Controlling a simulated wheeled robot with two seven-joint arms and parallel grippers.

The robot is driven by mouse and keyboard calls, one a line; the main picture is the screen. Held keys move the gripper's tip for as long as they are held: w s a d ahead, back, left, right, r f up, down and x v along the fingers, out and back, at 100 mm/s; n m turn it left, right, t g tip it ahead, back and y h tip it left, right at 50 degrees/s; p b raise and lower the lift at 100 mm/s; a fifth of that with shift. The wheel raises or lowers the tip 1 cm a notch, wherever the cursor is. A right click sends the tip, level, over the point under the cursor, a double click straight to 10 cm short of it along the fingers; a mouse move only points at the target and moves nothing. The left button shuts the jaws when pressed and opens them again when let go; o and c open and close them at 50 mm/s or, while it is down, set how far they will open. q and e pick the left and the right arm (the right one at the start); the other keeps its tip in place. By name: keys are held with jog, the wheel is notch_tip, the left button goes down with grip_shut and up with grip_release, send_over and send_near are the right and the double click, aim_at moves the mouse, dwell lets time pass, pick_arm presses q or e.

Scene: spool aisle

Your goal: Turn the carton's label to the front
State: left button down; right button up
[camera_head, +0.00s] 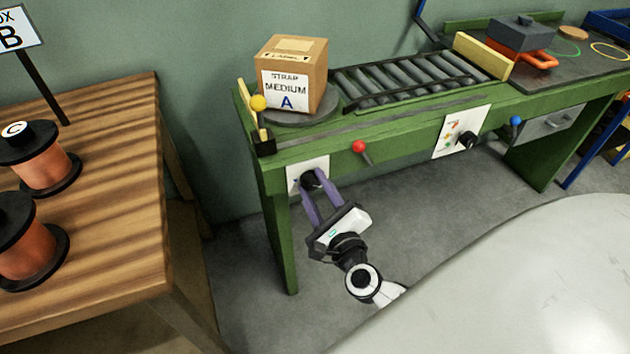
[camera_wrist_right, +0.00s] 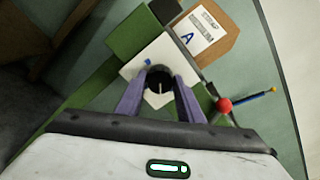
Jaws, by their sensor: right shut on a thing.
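A brown carton (camera_head: 309,69) stands upright on a dark round turntable (camera_head: 285,117) at the left end of the green bench. Its white label (camera_head: 286,92), reading "STRAP MEDIUM A", is on a side that faces my head camera. My right gripper (camera_head: 311,182) is shut on a black knob (camera_wrist_right: 159,79) on a white plate (camera_wrist_right: 131,70) on the bench front, below the turntable. In the right wrist view the purple fingers lie on both sides of the knob, and the carton (camera_wrist_right: 218,47) shows beyond. My left gripper is not in view.
A red ball lever (camera_head: 359,147) sticks out right of the knob. A yellow ball (camera_head: 258,103) stands beside the turntable. A roller conveyor (camera_head: 400,80) runs right from the carton. A wooden table (camera_head: 120,130) with copper spools (camera_head: 45,172) stands at left.

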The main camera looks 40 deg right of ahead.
jog(key=shift+r+n, duration=0.1)
jog(key=shift+n, duration=0.4)
jog(key=shift+n+p, duration=0.8)
jog(key=shift+n, duration=0.1)
jog(key=shift+n+p, duration=0.4)
jog(key=shift+n, duration=0.3)
jog(key=shift+n+p, duration=0.4)
jog(key=shift+n, duration=0.5)
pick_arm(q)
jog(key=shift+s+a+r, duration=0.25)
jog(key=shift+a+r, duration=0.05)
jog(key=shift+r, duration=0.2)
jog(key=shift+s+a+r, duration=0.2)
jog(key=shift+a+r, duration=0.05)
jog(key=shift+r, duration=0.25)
pick_arm(e)
jog(key=shift+n, duration=0.4)
jog(key=o, duration=1.1)
